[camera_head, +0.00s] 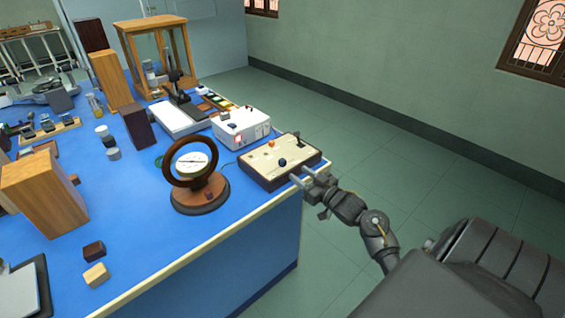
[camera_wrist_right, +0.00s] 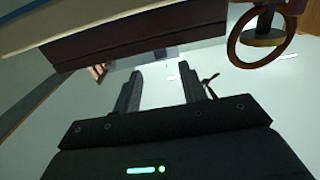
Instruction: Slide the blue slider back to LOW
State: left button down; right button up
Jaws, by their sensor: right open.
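The control box (camera_head: 256,170) has a cream top and dark brown sides and sits at the right edge of the blue bench. A dark blue knob (camera_head: 282,162), which looks like the blue slider, stands near the middle of its top. Its LOW mark is too small to read. My right gripper (camera_head: 298,176) is open and empty, beside the box's front right side and apart from the knob. In the right wrist view, my right gripper's fingers (camera_wrist_right: 163,84) are spread, with the box's dark side (camera_wrist_right: 140,38) beyond them. My left gripper is not in view.
An orange knob (camera_head: 271,143) and a black lever (camera_head: 300,146) are also on the box. A round meter in a brown ring (camera_head: 171,170) stands to the left. A white instrument (camera_head: 241,128) is behind.

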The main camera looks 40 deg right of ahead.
aim_at(268, 174)
jog(key=w, duration=0.9)
jog(key=shift+w+a+p, duration=0.3)
jog(key=shift+a+p, duration=0.05)
grip_shut()
jog(key=a+p, duration=0.1)
jog(key=a, duration=0.2)
jog(key=a+p, duration=0.1)
jog(key=a, duration=0.2)
jog(key=shift+s+r+p, duration=0.1)
jog(key=shift+s+p, duration=0.1)
jog(key=shift+p, duration=0.2)
jog(key=shift+a, duration=0.35)
jog(key=shift+f, duration=0.25)
